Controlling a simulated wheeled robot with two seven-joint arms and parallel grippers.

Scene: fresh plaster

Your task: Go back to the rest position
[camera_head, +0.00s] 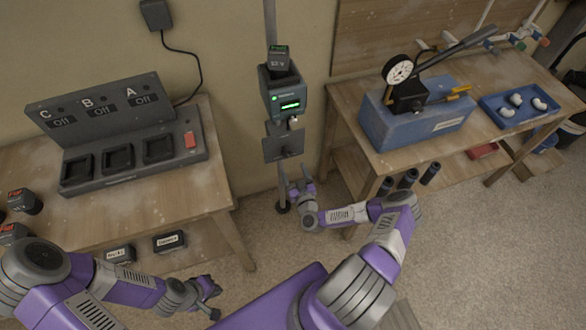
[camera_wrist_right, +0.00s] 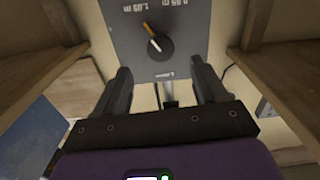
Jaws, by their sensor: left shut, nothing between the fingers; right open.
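My left gripper (camera_head: 210,289) is low at the front left, in front of the left bench. It is shut and empty, and clear of the bench. My right gripper (camera_head: 300,182) is low in the gap between the two benches, beside the post. In the right wrist view my right gripper (camera_wrist_right: 163,92) has its two dark fingers spread with nothing held between them. A grey panel (camera_wrist_right: 185,45) with a black dial knob (camera_wrist_right: 158,47) lies beyond the fingertips. Contact with the panel cannot be told.
The left bench (camera_head: 205,182) carries a charger with several bays (camera_head: 185,157). The post holds a green-lit device (camera_head: 285,95) and a plate (camera_head: 283,146). The right bench (camera_head: 352,140) carries a blue block with a gauge (camera_head: 440,125) and a blue tray (camera_head: 490,108).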

